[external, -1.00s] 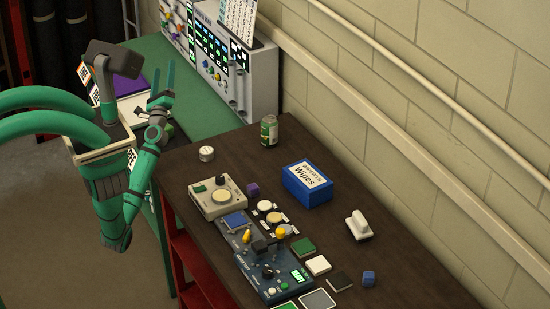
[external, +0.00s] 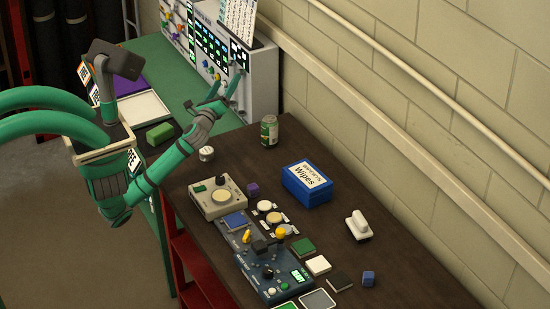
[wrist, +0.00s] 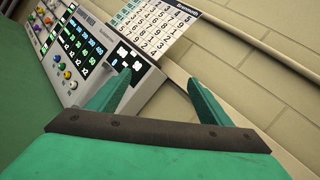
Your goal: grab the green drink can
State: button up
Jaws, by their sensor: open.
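The green drink can (external: 269,132) stands upright at the back left of the dark brown table, near the wall. My gripper (external: 226,82) is open and empty, raised to the left of the can and in front of the grey control panel. It does not touch the can. In the wrist view my gripper's two green fingers (wrist: 155,92) are spread apart, with the panel and wall beyond them. The can does not show in the wrist view.
A blue wipes box (external: 306,186) and a small white round item (external: 206,153) are near the can on the table (external: 350,275). A beige control box (external: 217,196) is further forward. The grey control panel (external: 262,85) stands on the green bench behind.

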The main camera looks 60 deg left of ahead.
aim_at(266, 133)
jog(key=w+d+f+m+g+h, duration=0.1)
jog(key=w+d+f+m+h, duration=0.1)
jog(key=d+f, duration=0.2)
jog(key=w+d+f+m+g+h, duration=0.1)
jog(key=w+d+f+m+h, duration=0.1)
jog(key=d+f, duration=0.2)
jog(key=w+d+f+m+g+h, duration=0.2)
jog(key=d+f+m, duration=0.1)
jog(key=d+f, duration=0.2)
jog(key=shift+w+f, duration=0.15)
jog(key=shift+f, duration=0.4)
jog(key=shift+w+f, duration=0.15)
jog(key=shift+f, duration=0.4)
jog(key=shift+w+d+f+m+g, duration=0.2)
jog(key=shift+d+f+m+g, duration=0.15)
jog(key=shift+d+m+g, duration=0.05)
jog(key=shift+w+a+f, duration=0.2)
jog(key=shift+w+f, duration=0.1)
jog(key=shift+w, duration=0.15)
jog(key=x, duration=0.3)
jog(key=shift+w+a+f, duration=0.1)
jog(key=shift+w+a, duration=0.1)
jog(key=shift+a+r+x, duration=0.1)
jog(key=shift+r+x, duration=0.05)
jog(key=shift+x, duration=1.4)
jog(key=shift+a+r+x, duration=0.1)
jog(key=shift+r+x, duration=0.1)
jog(key=shift+x, duration=1.35)
jog(key=shift+c, duration=0.6)
jog(key=c, duration=1.3)
